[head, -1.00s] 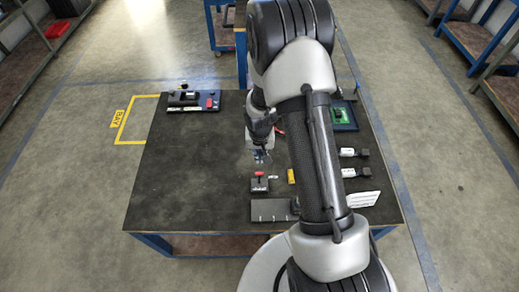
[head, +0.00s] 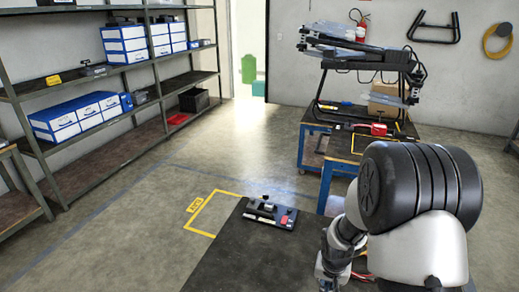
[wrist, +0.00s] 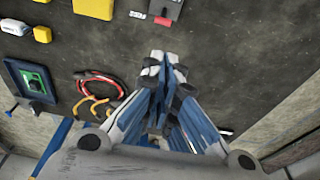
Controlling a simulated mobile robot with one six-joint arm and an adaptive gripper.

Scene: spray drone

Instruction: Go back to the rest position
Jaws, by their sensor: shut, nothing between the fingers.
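My gripper shows in the wrist view (wrist: 165,65), with its fingers together and nothing between them. It hangs above the dark table top (wrist: 215,50). In the head view only part of my gripper (head: 328,278) shows at the bottom edge, beside my arm, and its fingertips are cut off. The drone (head: 360,50) with folded arms stands on a blue-framed cart at the back right in the head view.
A black device with a red part (head: 270,212) lies on the table's far left. In the wrist view, a red and yellow cable (wrist: 100,95), a green board in a dark frame (wrist: 30,80) and yellow blocks (wrist: 42,34) lie on the table. Shelves (head: 75,155) line the left wall.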

